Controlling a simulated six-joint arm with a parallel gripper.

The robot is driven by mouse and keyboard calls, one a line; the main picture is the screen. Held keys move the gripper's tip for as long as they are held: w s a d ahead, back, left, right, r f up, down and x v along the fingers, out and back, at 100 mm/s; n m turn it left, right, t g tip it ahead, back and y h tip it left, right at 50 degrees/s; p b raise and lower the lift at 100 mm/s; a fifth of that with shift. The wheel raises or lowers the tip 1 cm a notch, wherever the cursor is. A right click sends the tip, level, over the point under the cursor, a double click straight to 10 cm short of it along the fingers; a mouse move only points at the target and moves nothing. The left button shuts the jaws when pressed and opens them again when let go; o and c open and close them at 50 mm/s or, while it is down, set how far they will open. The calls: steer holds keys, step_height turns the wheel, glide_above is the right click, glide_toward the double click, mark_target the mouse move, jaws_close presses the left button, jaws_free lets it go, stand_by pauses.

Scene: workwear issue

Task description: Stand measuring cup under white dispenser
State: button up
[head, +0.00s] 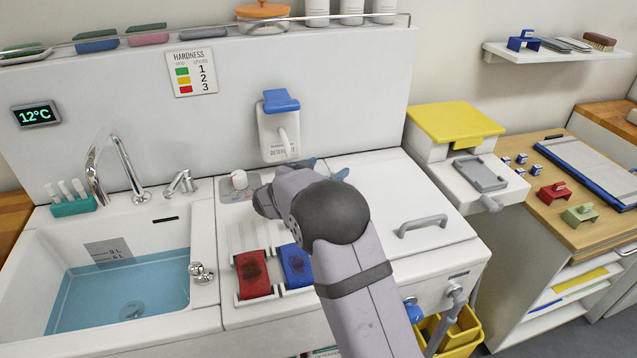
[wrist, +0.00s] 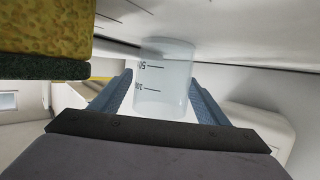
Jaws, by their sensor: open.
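The white dispenser (head: 270,124) with a blue top lever hangs on the back panel in the head view. My gripper (head: 325,168) is low in front of the panel, slightly right of and below the dispenser; only its blue fingertips show past my wrist. In the wrist view, the clear measuring cup (wrist: 165,85), with dark graduation marks, is between the two blue fingers of my gripper (wrist: 162,78). The fingers are open, beside the cup. The cup is hidden in the head view, so I cannot tell whether it is directly under the spout.
A water-filled sink (head: 120,295) is at left. Red (head: 254,273) and blue (head: 295,266) pads lie in front of my wrist. A lid handle (head: 421,224) stands up at right. A yellow-and-green sponge-like block (wrist: 45,30) fills the wrist view's upper left.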

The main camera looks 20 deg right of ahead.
steer(key=shift+c, duration=0.6)
steer(key=c, duration=1)
steer(key=shift+s+r, duration=0.1)
steer(key=shift+s+r, duration=0.5)
steer(key=s+r+b, duration=0.1)
steer(key=s+r, duration=0.6)
steer(key=s, duration=0.5)
steer(key=shift+s, duration=0.4)
